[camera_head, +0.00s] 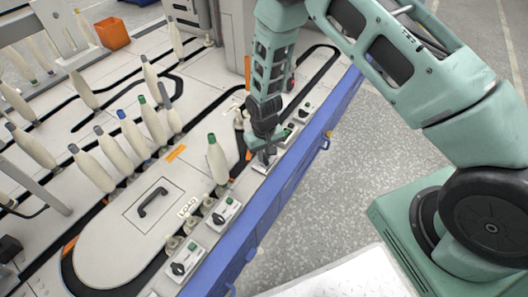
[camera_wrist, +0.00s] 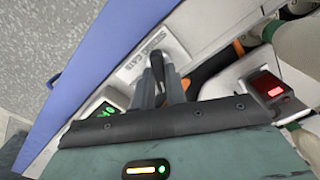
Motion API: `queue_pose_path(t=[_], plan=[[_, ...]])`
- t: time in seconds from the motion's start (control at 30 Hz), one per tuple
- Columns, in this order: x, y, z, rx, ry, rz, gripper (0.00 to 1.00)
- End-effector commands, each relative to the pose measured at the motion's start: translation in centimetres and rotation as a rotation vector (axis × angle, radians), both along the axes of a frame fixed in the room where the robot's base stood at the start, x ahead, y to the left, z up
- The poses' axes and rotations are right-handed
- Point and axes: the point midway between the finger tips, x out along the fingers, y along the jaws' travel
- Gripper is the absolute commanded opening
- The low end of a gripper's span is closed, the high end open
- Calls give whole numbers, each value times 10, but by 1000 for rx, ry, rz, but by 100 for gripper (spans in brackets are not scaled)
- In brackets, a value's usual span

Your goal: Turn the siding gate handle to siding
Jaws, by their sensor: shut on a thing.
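My gripper (camera_head: 265,155) reaches down to a pale control plate (camera_head: 262,168) on the near edge of the machine, beside the blue side rail. In the wrist view the plate (camera_wrist: 155,42) carries lettering, partly covered, that seems to read siding gate. The gripper's two grey fingers (camera_wrist: 164,70) stand over this plate, close together, shut on the handle there. The handle is mostly hidden between the fingers, so its angle cannot be told.
A cream bobbin with a green top (camera_head: 218,158) stands just left of the gripper. Control plates with dark knobs (camera_head: 228,212) line the edge. A green-lit display (camera_wrist: 106,110) and a red-lit one (camera_wrist: 270,88) flank the fingers. The grey floor (camera_head: 330,200) is clear.

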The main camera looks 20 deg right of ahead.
Motion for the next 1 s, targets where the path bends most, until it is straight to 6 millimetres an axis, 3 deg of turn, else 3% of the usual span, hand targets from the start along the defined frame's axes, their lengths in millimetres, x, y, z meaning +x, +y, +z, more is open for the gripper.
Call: queue_pose_path(t=[0.33, 0.37, 0.43, 0.77, 1.0], plan=[[-2, 0, 0, 0, 4, 6, 0], [-2, 0, 0, 0, 4, 6, 19], [-1, 0, 0, 0, 4, 6, 35], [0, 0, 3, 0, 1, 4, 35], [1, 0, 42, 0, -3, 3, 35]])
